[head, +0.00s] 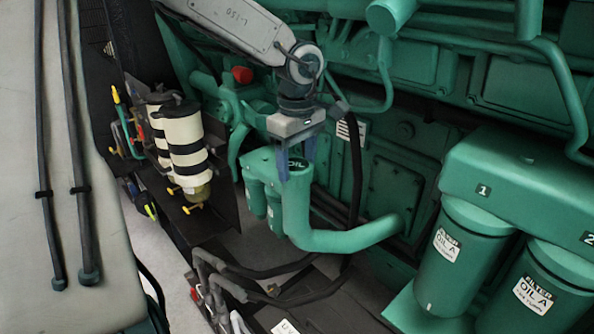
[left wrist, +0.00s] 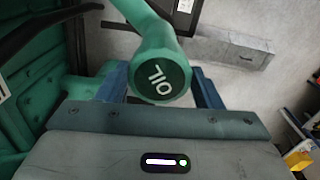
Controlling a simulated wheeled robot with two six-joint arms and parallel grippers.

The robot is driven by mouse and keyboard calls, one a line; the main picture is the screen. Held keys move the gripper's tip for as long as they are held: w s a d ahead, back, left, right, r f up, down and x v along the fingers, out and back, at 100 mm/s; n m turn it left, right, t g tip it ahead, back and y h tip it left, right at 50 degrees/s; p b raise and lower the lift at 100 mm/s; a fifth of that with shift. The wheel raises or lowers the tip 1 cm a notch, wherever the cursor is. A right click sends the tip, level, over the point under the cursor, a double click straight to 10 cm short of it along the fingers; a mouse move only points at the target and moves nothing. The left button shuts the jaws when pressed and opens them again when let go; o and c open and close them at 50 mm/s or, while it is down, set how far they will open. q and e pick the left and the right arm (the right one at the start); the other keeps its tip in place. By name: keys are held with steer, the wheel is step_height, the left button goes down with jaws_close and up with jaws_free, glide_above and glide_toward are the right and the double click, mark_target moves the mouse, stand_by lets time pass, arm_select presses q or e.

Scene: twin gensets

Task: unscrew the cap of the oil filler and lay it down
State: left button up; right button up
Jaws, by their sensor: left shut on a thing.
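The oil filler is a thick green pipe (head: 335,239) that bends up to an upright neck. Its round dark green cap (head: 297,163), lettered OIL in white, sits on top of the neck; it also shows face-on in the left wrist view (left wrist: 163,78). My left gripper (head: 296,170) points down over the cap, with one blue finger on each side. It is shut on the cap, though the contact itself is partly hidden by the fingers. My right gripper is in no view.
Green engine casing stands behind. Green oil filters (head: 462,255) stand at the right. Cream canisters with black bands (head: 187,150) and a red knob (head: 242,75) are at the left. Black hoses (head: 305,268) run below the filler. A pale flat surface (head: 95,250) fills the far left.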

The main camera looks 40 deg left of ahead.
arm_select(q)
steer(key=shift+w+n, duration=0.1)
steer(key=shift+n, duration=0.5)
steer(key=shift+r, duration=0.15)
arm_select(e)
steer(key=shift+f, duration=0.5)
arm_select(q)
steer(key=shift+f+n+b, duration=0.2)
steer(key=shift+n+b, duration=0.2)
steer(key=shift+b, duration=0.15)
steer(key=shift+r+n, duration=0.25)
steer(key=shift+n, duration=0.95)
steer(key=shift+w+n, duration=0.1)
steer(key=shift+n, duration=0.7)
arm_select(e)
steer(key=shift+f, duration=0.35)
